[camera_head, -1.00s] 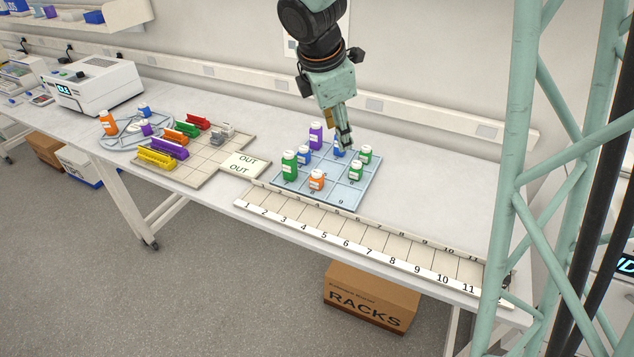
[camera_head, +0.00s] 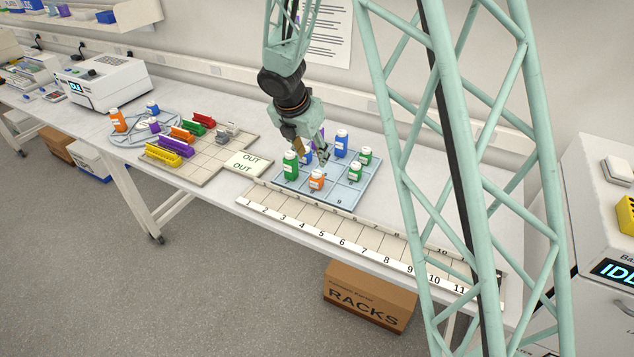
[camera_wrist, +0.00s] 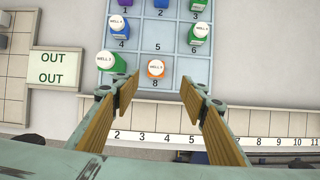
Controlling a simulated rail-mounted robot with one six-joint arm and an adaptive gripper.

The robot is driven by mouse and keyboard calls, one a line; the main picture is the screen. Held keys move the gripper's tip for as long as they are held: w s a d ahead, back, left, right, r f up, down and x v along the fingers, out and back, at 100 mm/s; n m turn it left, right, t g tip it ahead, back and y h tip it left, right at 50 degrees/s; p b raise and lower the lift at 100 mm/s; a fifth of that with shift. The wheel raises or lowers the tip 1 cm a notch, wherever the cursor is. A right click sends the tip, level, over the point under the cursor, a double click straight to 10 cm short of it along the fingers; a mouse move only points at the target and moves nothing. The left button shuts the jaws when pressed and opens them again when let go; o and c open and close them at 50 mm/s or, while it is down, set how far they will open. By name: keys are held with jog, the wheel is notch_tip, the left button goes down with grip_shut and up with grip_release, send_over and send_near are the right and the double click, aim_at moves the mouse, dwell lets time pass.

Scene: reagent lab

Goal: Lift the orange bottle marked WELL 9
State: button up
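A small orange bottle (camera_head: 316,181) with a white cap stands upright in the front row of the pale blue numbered grid tray (camera_head: 343,199). In the wrist view the orange bottle (camera_wrist: 156,72) is seen from above, behind the printed 8; its cap lettering is too small to read surely. My gripper (camera_head: 319,158) is above the tray, over and behind the orange bottle. In the wrist view my gripper (camera_wrist: 160,83) is open and empty, its fingers apart, with the bottle showing between and beyond the tips. Another orange bottle (camera_head: 118,120) stands on the round tray at left.
A tall green bottle (camera_wrist: 105,62) stands close left of the orange one. A blue bottle (camera_wrist: 118,30) and green bottle (camera_wrist: 199,34) stand behind. Cells 5 and 9 look empty. A numbered strip rack (camera_head: 330,230) lies in front; an OUT card (camera_head: 247,162) lies left.

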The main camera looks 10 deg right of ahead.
aim_at(315, 174)
jog(key=shift+w+a+f+n, duration=0.15)
jog(key=shift+w+f+n, duration=0.05)
jog(key=shift+f, duration=0.25)
jog(key=shift+w+a+f+n, duration=0.15)
jog(key=shift+f+n, duration=0.05)
jog(key=shift+f, duration=0.2)
jog(key=shift+b+x, duration=0.75)
jog(key=shift+x, duration=3.55)
jog(key=shift+f, duration=0.1)
jog(key=shift+b+x, duration=0.55)
jog(key=shift+x, duration=1.95)
jog(key=c, duration=0.9)
